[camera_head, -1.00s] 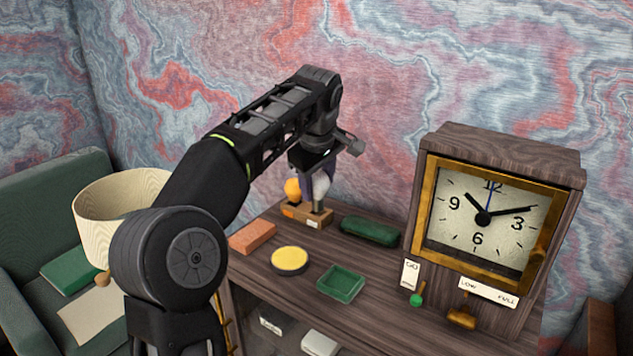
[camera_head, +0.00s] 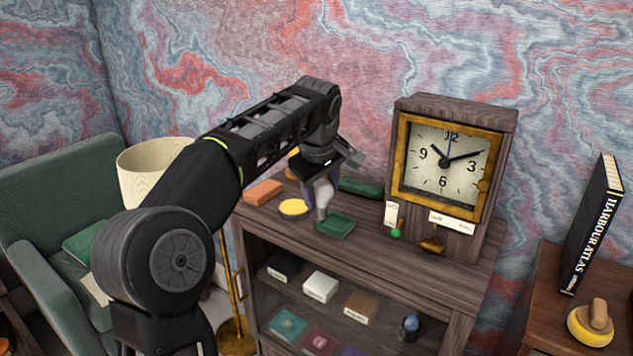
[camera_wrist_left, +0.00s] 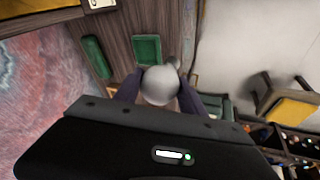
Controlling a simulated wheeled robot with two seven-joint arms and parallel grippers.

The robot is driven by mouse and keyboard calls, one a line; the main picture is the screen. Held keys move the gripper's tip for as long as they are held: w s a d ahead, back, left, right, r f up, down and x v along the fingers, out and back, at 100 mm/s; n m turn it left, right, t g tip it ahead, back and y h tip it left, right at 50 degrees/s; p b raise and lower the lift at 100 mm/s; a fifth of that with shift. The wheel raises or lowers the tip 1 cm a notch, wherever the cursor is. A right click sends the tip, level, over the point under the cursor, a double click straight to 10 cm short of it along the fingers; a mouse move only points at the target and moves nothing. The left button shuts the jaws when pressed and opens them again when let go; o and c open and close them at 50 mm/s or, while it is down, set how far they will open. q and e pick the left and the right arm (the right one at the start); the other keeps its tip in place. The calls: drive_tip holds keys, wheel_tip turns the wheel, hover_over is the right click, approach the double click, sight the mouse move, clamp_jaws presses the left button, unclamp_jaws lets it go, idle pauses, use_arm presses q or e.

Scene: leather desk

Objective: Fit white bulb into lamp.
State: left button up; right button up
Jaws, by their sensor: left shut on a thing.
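My left gripper (camera_head: 321,198) is shut on the white bulb (camera_head: 323,191), above the cabinet top near the green tray (camera_head: 335,226). In the left wrist view the round white bulb (camera_wrist_left: 160,86) sits between the dark fingers of the left gripper (camera_wrist_left: 158,92). The lamp's cream shade (camera_head: 150,170) stands at the left, partly behind my arm. Its brass pole (camera_head: 229,275) and round base (camera_head: 237,342) show beside the cabinet. The lamp's socket is hidden. An orange bulb (camera_head: 293,160) is partly hidden behind my arm. My right gripper is not in view.
On the cabinet (camera_head: 385,262) lie an orange-brown block (camera_head: 263,192), a yellow disc (camera_head: 294,207) and a dark green case (camera_head: 362,188). A large clock (camera_head: 445,165) stands at right. A green armchair (camera_head: 60,190) is behind the lamp.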

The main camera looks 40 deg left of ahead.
use_arm(q)
drive_tip(key=s+d+f+m+h+b, duration=0.1)
drive_tip(key=d+f+m+h, duration=0.2)
drive_tip(key=d+f+m, duration=0.4)
drive_tip(key=s+d+f+m+g+h+b, duration=0.1)
drive_tip(key=s+d+f+m+h+b, duration=0.1)
drive_tip(key=d+f+m, duration=0.6)
drive_tip(key=d+f+h, duration=0.1)
drive_tip(key=d+f, duration=0.5)
drive_tip(key=f, duration=0.5)
drive_tip(key=shift+s+d+f+m, duration=0.3)
drive_tip(key=shift+f, duration=0.1)
